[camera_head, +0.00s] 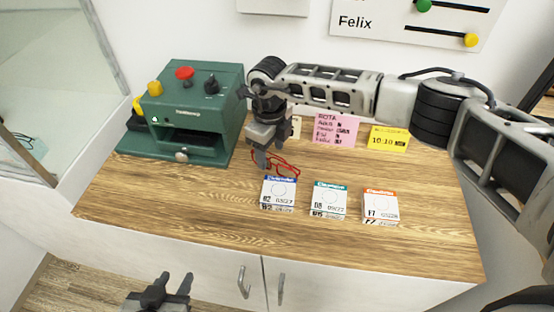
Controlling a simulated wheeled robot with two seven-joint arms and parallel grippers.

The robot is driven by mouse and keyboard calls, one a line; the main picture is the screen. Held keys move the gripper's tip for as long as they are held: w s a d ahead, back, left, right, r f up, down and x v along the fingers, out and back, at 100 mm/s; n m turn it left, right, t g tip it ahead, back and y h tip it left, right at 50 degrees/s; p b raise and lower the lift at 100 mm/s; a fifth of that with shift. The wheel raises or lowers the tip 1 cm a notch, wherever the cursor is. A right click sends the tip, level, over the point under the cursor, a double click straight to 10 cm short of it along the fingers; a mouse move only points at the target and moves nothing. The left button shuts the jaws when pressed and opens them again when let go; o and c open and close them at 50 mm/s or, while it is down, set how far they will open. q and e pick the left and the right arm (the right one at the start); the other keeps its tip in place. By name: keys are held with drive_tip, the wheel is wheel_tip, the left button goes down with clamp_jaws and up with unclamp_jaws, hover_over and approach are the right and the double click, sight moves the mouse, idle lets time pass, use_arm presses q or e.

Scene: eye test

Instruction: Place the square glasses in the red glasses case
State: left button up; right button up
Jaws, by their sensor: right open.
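A pair of thin red-framed glasses (288,168) lies on the wooden counter, partly hidden by my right gripper; I cannot tell if its lenses are square. My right gripper (264,157) points down just above or beside these glasses, open with nothing seen in it. My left gripper (174,280) is low at the bottom edge, in front of the cabinet and away from the counter top, with its fingers apart and empty. A thin dark outline (28,141), perhaps another pair of glasses, lies in the glass-sided case at left. No red glasses case shows.
On the wooden counter (400,247), a green machine (208,100) with coloured knobs stands at the back left. Three small labelled boxes, blue-edged (278,193), teal-edged (328,199) and orange-edged (380,206), sit in a row. Pink (337,129) and yellow (389,138) notes stand behind. The front counter is clear.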

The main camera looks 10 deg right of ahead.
drive_tip(key=shift+f, duration=0.1)
drive_tip(key=c, duration=1.1)
